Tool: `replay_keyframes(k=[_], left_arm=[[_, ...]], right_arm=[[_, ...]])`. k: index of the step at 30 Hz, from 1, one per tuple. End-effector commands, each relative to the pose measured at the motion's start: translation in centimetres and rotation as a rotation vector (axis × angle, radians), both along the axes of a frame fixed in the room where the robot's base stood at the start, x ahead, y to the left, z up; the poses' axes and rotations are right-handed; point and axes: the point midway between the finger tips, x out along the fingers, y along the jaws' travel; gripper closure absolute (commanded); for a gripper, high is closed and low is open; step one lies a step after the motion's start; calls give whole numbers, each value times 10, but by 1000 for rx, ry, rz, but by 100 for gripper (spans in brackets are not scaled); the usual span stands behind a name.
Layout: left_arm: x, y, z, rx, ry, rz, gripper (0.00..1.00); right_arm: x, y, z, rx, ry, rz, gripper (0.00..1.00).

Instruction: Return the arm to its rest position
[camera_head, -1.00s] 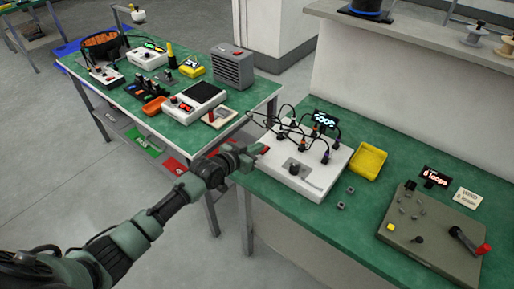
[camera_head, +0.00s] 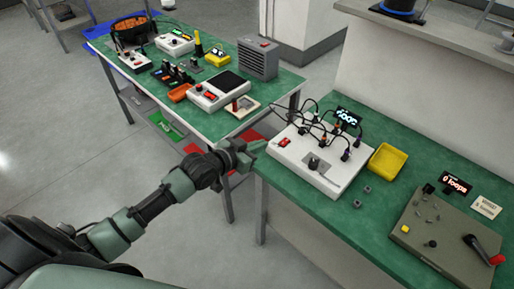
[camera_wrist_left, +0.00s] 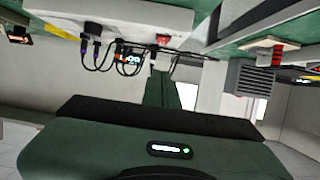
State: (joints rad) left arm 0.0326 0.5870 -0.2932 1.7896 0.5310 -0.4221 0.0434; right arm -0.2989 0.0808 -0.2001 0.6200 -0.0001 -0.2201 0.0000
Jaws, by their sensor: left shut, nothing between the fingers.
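My left arm reaches in from the left in the head view. Its gripper (camera_head: 256,150) is shut and empty, in front of the left edge of the white burn-in box (camera_head: 319,160) on the near green bench. I cannot tell whether it touches the box. In the left wrist view the gripper's green body (camera_wrist_left: 155,145) fills the lower part, and the box (camera_wrist_left: 110,17) appears upside down along the top with its dark cables. My right gripper is not in view.
A yellow tray (camera_head: 387,161) and a grey-green panel (camera_head: 437,235) with a red-tipped lever stand on the near bench. A second bench (camera_head: 215,120) behind holds several devices and a grey vented box (camera_head: 257,59). The floor at left (camera_head: 60,140) is clear.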

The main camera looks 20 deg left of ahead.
Motion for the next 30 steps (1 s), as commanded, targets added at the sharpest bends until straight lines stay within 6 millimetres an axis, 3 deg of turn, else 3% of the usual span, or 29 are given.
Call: replay_keyframes(k=[6,22,26,30], left_arm=[[-10,4,2,1,0,0,100],[-10,6,-5,2,9,7,100],[-16,20,-48,19,70,52,100],[-41,45,-138,62,199,132,100]], right_arm=[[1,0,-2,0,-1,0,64],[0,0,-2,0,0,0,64],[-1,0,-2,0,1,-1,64],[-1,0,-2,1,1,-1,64]])
